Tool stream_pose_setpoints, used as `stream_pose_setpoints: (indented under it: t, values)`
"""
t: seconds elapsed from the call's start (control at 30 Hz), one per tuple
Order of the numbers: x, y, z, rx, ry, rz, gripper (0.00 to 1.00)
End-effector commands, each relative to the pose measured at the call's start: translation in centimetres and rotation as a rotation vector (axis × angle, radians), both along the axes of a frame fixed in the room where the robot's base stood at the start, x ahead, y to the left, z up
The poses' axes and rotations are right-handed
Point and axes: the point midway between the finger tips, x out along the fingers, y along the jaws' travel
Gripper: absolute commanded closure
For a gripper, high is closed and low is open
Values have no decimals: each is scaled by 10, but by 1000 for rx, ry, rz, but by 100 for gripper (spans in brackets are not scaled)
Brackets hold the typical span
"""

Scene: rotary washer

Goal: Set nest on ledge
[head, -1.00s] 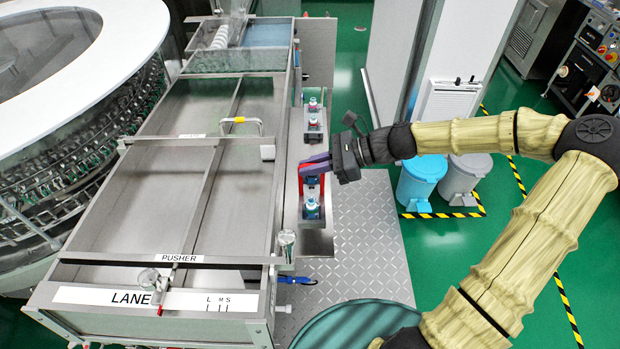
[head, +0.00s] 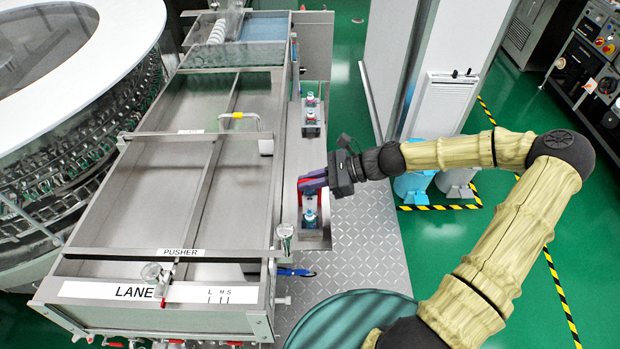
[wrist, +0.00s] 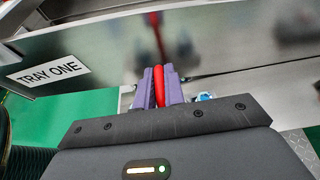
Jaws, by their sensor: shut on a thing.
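The nest (head: 311,226) is a small grey holder with a red upright handle and at least one teal-and-white vial in it. It is at the near end of the grey metal ledge (head: 308,156) beside the machine. My gripper (head: 312,183) has its purple fingers shut on the red handle. In the wrist view the red handle (wrist: 159,86) stands between the purple fingers. I cannot tell whether the nest touches the ledge or hangs just above it. Its lower part is mostly hidden in the wrist view.
A second holder with vials (head: 311,118) stands farther back on the ledge. The machine's metal bed (head: 160,185) borders the ledge on the left. A teal round top (head: 350,320) is at the front.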

Motion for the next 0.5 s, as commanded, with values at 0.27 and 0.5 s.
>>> stream_pose_setpoints:
  t: [0.27, 0.5]
  values:
    - [0, 0, 0, 0, -1, 1, 83]
    - [0, 0, 0, 0, -1, 1, 68]
